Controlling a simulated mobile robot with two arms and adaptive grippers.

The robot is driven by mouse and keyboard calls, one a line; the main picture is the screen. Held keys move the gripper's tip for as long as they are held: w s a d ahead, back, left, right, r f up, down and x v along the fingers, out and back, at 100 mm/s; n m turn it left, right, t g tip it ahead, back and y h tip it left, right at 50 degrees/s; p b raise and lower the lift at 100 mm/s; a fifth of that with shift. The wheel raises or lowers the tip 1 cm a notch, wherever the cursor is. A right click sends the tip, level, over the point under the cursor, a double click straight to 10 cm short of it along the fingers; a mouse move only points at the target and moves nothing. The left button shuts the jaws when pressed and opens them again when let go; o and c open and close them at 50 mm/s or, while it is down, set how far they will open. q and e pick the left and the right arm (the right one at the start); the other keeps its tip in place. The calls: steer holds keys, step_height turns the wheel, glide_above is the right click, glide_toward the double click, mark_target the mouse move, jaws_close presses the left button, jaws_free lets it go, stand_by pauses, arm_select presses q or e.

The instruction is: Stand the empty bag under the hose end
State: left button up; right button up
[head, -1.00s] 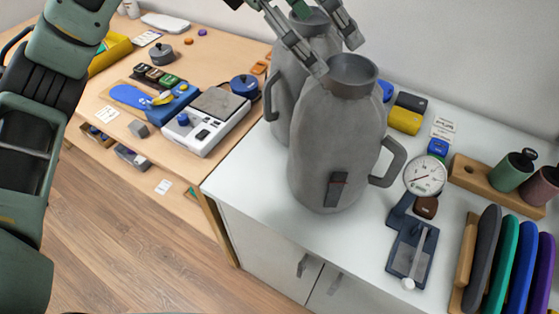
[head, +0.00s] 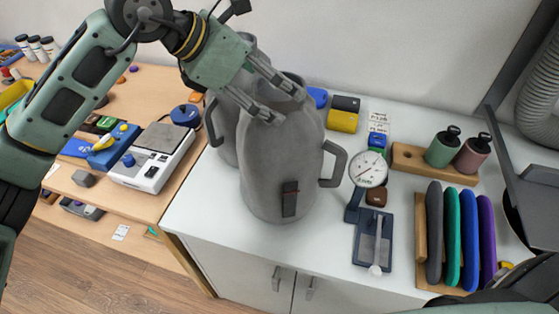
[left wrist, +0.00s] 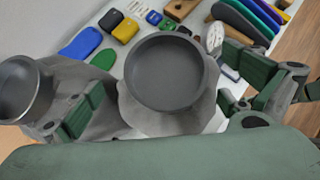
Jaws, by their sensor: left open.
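Two grey, jug-shaped bags with round collars and side handles stand upright on the white counter. The front bag (head: 268,180) has a dark patch low on its face; the rear bag (head: 226,140) is partly hidden behind it. My left gripper (head: 284,106) is open at the front bag's neck, its fingers covering part of the collar. In the left wrist view, a bag's dark round collar (left wrist: 165,72) lies between the spread fingers, and the other bag's collar (left wrist: 18,88) is at the left. A grey corrugated hose (head: 540,100) hangs at the far right; its end is not clearly visible.
A dial gauge (head: 369,168) stands right of the front bag. A scale (head: 152,158) sits on the wooden table (head: 148,80) at left. Dark framework (head: 530,190) stands at right.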

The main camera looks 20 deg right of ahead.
arm_select(q)
steer(key=shift+c, duration=0.5)
steer(key=c, duration=0.5)
steer(key=shift+s+a, duration=0.1)
steer(key=shift+s, duration=0.1)
steer(key=c, duration=0.6)
steer(key=shift+f, duration=0.15)
steer(key=c, duration=1.2)
